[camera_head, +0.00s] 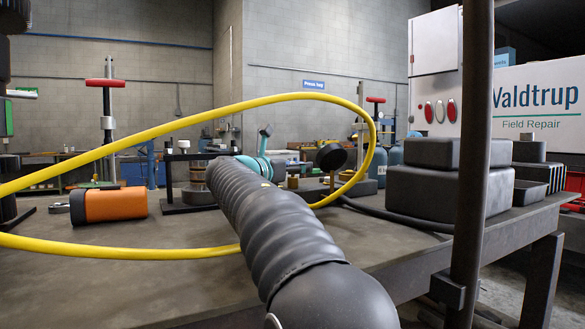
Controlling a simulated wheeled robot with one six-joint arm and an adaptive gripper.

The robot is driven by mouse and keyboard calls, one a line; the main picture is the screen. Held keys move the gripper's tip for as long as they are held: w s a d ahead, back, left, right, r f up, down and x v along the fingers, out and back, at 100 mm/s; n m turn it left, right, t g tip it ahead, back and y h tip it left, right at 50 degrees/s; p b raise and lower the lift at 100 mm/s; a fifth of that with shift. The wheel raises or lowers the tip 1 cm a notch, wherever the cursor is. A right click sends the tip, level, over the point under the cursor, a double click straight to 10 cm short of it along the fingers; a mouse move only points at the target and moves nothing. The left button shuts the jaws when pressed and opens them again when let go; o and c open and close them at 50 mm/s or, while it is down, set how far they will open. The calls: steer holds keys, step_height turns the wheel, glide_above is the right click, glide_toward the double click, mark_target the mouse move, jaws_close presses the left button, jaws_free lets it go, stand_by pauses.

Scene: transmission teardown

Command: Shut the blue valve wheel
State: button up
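I cannot make out a blue valve wheel in the head view. A teal part with a short upright lever (264,140) shows at the far end of my dark ribbed arm; I cannot tell whether it belongs to my arm or to the bench. My arm reaches from the bottom centre away over the workbench (130,262) and covers what lies behind it. My gripper cannot be made out beyond the arm.
A yellow hose (130,254) loops across the view around my arm. An orange and black cylinder (116,204) lies at left. Dark grey cases (420,191) stand at right behind a dark vertical post (474,140). The bench's front left is clear.

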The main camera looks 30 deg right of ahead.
steer(key=shift+r+m+g+h+p, duration=0.3)
steer(key=shift+m+g+p, duration=0.3)
steer(key=shift+p, duration=0.75)
steer(key=shift+f+m+g+h, duration=0.25)
steer(key=shift+m+g+h, duration=0.2)
steer(key=shift+g, duration=0.55)
steer(key=shift+m+g, duration=0.35)
steer(key=shift+g, duration=0.15)
steer(key=o, duration=1.2)
steer(key=shift+c, duration=0.2)
